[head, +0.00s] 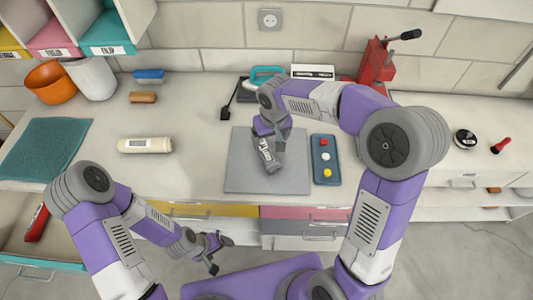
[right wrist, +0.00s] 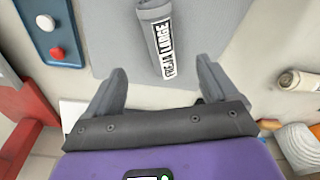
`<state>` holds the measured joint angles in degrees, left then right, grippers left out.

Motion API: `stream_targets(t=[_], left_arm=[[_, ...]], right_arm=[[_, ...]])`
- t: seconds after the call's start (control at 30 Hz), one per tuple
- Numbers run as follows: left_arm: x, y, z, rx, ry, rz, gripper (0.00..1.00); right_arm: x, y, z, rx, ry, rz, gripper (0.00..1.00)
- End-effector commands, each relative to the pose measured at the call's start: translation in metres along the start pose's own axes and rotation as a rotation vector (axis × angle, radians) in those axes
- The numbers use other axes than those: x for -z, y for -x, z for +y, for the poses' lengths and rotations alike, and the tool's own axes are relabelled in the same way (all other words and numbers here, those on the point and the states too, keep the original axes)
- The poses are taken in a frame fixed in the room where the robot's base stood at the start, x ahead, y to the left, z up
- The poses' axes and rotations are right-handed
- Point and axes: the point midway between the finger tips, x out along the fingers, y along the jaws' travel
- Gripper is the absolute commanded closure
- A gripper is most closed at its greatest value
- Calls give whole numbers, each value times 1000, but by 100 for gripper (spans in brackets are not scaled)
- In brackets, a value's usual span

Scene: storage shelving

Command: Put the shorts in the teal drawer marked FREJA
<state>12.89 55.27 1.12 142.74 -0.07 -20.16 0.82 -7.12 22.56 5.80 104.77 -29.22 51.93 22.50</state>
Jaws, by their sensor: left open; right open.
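A grey rolled bundle, which I take to be the shorts, with a white label reading FREJA LARGE (right wrist: 164,42), lies on the grey mat (head: 240,165). In the head view the roll (head: 268,158) is partly hidden by my right gripper. My right gripper (right wrist: 160,88) is open, its fingers pointing at the roll's near end without visibly holding it. My left gripper (head: 216,254) is open and empty, low in front of the counter. A teal-fronted drawer (head: 42,262) stands open at the lower left. I cannot see a name on its front.
A blue panel with coloured buttons (head: 326,160) sits right of the mat. A cream roll (head: 145,145), teal cloth (head: 45,148), orange bowl (head: 50,83) and white bin (head: 92,77) are left. A red tool (head: 375,62) stands behind. A red item (head: 37,223) lies in the drawer.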

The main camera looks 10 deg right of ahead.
Motion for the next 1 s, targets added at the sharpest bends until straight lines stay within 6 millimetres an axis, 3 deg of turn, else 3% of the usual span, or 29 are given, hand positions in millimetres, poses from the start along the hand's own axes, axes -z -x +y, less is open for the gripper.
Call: stream_targets(t=[0.03, 0.2, 0.57, 0.83, 1.0], left_arm=[[1, -12, -5, 0, 0, 0, 14], [1, -24, -9, 0, 0, 1, 14], [2, -30, -11, 0, 0, 1, 14], [2, -38, -14, 0, 0, 1, 14], [2, -38, -14, 0, 0, 1, 14]], right_arm=[[-2, -13, 0, 0, 0, 0, 13], [-4, -27, 0, 0, 0, -1, 13], [-4, -58, 0, 0, 0, -3, 13], [-3, -97, 1, 1, 0, -3, 13], [-2, -100, 1, 1, 0, 0, 13]])
